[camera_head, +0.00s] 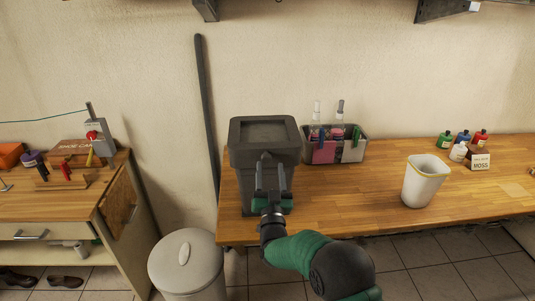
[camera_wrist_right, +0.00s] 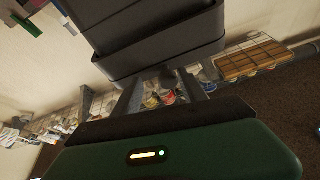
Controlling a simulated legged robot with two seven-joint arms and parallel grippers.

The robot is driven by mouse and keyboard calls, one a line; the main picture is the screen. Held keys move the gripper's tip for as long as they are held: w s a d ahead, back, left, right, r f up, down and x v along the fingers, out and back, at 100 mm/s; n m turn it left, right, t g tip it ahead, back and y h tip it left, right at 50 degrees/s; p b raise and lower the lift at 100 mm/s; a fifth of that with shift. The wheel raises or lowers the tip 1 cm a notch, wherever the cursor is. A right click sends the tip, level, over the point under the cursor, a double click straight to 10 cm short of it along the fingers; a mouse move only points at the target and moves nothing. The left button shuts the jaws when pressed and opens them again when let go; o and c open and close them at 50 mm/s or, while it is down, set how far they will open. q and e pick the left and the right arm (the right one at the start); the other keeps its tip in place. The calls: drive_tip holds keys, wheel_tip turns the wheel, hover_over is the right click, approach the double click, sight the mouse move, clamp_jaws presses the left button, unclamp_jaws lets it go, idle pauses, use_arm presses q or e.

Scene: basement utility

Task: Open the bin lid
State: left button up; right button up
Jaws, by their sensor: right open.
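A dark grey bin (camera_head: 263,139) with a square lid stands upright on the left end of the wooden bench. Its lid (camera_head: 264,130) looks shut. My right gripper (camera_head: 268,172) is open and in front of the bin's front face, below the lid rim. It hides part of that face. In the right wrist view the bin (camera_wrist_right: 150,40) fills the top middle, just beyond the two finger tips of the gripper (camera_wrist_right: 165,95). Nothing is between the fingers; whether they touch the bin, I cannot tell. My left gripper is not in view.
A grey caddy (camera_head: 350,150) with bottles stands right of the bin. A whitish tub (camera_head: 424,181) and small bottles (camera_head: 460,140) are farther right on the bench (camera_head: 330,200). A lidded white can (camera_head: 187,268) stands on the floor at left. A dark pole (camera_head: 207,110) leans on the wall.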

sight(267, 161)
drive_tip(key=shift+w+d+r+p, duration=0.15)
drive_tip(key=shift+w+r+p, duration=0.2)
drive_tip(key=shift+w+r, duration=0.75)
drive_tip(key=shift+w+a+r, duration=0.15)
drive_tip(key=shift+w+a, duration=0.15)
drive_tip(key=shift+a, duration=0.25)
drive_tip(key=shift+w+a, duration=0.3)
drive_tip(key=shift+a, duration=0.15)
drive_tip(key=shift+d, duration=0.2)
drive_tip(key=c, duration=0.3)
drive_tip(key=shift+d, duration=0.4)
drive_tip(key=c, duration=0.5)
drive_tip(key=shift+c, duration=1.2)
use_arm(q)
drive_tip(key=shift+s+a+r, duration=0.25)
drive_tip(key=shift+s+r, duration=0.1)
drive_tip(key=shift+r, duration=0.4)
use_arm(e)
drive_tip(key=shift+s+a, duration=0.1)
drive_tip(key=shift+a, duration=0.05)
clamp_jaws()
